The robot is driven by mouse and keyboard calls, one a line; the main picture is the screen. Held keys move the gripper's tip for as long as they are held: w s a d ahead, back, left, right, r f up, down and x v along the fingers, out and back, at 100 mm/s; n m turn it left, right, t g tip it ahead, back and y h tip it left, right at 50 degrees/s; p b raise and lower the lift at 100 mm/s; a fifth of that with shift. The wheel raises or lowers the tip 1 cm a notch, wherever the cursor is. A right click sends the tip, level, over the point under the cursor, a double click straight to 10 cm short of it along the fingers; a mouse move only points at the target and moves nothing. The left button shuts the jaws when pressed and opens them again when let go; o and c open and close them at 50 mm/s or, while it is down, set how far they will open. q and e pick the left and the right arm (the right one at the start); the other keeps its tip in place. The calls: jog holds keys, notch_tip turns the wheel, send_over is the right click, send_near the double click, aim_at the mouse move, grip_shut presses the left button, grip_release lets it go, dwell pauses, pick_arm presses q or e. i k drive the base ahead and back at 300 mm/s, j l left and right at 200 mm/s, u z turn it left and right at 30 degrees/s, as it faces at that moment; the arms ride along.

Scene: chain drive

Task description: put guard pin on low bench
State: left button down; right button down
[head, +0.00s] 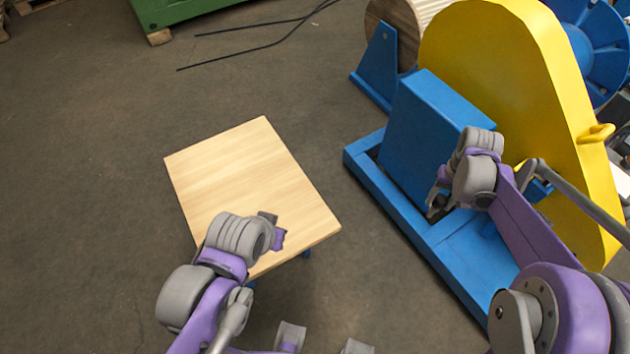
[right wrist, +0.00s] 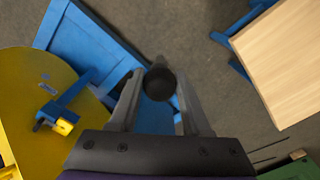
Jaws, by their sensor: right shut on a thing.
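The low bench (head: 250,180) has a pale wooden top and stands on the floor left of the blue machine; its top also shows at the right of the right wrist view (right wrist: 285,60). My right gripper (head: 437,200) is beside the blue box of the machine, away from the bench. In the right wrist view its fingers (right wrist: 160,98) are shut on a dark, round-ended thing, which looks like the guard pin (right wrist: 160,84). The pin cannot be made out in the head view. My left gripper (head: 273,230) is over the near edge of the bench; its jaw opening is unclear.
The large yellow guard (head: 500,60) and blue box (head: 430,120) stand on a blue base frame (head: 400,205). Open floor lies between the frame and the bench. A green machine (head: 185,10) and black cables (head: 260,48) are at the back. The bench top looks bare.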

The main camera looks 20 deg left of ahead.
aim_at(239, 200)
jog(key=k+j, duration=0.55)
jog(key=j, duration=0.2)
jog(key=k+j, duration=0.2)
jog(key=j, duration=0.2)
jog(key=k+j, duration=0.2)
jog(key=j, duration=0.2)
jog(key=k+j, duration=0.1)
jog(key=j, duration=0.85)
jog(key=i+j, duration=0.15)
jog(key=j, duration=0.15)
jog(key=i+j, duration=0.15)
jog(key=j, duration=0.15)
jog(key=i+j, duration=0.1)
jog(key=j, duration=0.15)
jog(key=i+j, duration=0.25)
jog(key=i, duration=0.15)
jog(key=i+j, duration=0.25)
jog(key=i, duration=0.1)
